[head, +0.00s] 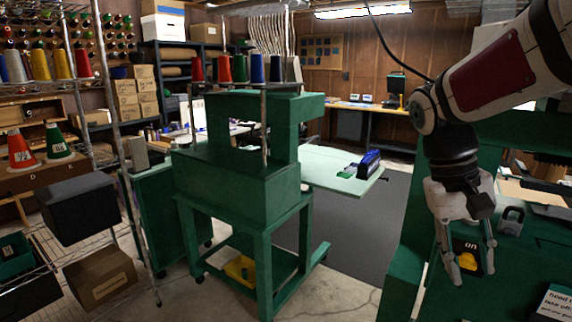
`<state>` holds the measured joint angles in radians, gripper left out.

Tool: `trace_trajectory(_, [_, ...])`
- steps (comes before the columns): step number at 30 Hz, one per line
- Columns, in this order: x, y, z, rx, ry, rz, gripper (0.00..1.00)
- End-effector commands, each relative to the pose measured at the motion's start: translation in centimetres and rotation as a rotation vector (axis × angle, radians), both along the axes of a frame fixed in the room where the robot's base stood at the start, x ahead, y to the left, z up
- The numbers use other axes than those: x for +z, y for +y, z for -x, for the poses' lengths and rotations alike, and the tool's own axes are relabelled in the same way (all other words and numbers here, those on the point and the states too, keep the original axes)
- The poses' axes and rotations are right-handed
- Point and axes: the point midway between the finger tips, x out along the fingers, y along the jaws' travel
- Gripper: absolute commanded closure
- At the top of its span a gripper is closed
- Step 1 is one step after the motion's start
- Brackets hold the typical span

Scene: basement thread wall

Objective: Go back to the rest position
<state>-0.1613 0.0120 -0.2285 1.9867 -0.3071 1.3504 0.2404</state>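My gripper (472,274) hangs down on the right of the head view, below my white and dark red arm. Its two fingers are apart, with nothing seen held between them. Behind and between the fingers is a black and yellow switch (468,254) with a label that seems to read "ON", on a green machine (525,272). I cannot tell whether the fingers touch it.
A grey padlock-shaped piece (511,220) sits right of my gripper. A white sign (555,303) is at the lower right. A green embroidery-type machine (238,185) with thread cones stands in the middle. Wire shelves (105,160) fill the left. Grey floor matting (350,235) lies clear between.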

Motion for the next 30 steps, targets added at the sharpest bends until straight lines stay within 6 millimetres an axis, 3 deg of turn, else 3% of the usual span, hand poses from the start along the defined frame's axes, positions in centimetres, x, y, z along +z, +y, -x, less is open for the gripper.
trace_trajectory(1, [1.0,0.6,1.6,0.016,-0.042,-0.036,0.68])
trace_trajectory(6, [2.5,3.0,5.7,0.086,-0.173,-0.138,0.68])
trace_trajectory(16, [3.6,7.2,13.0,0.211,-0.43,-0.248,0.68])
trace_trajectory(21, [3.4,8.4,15.0,0.25,-0.512,-0.261,0.68])
trace_trajectory(30, [3.1,8.8,15.6,0.264,-0.541,-0.265,0.68])
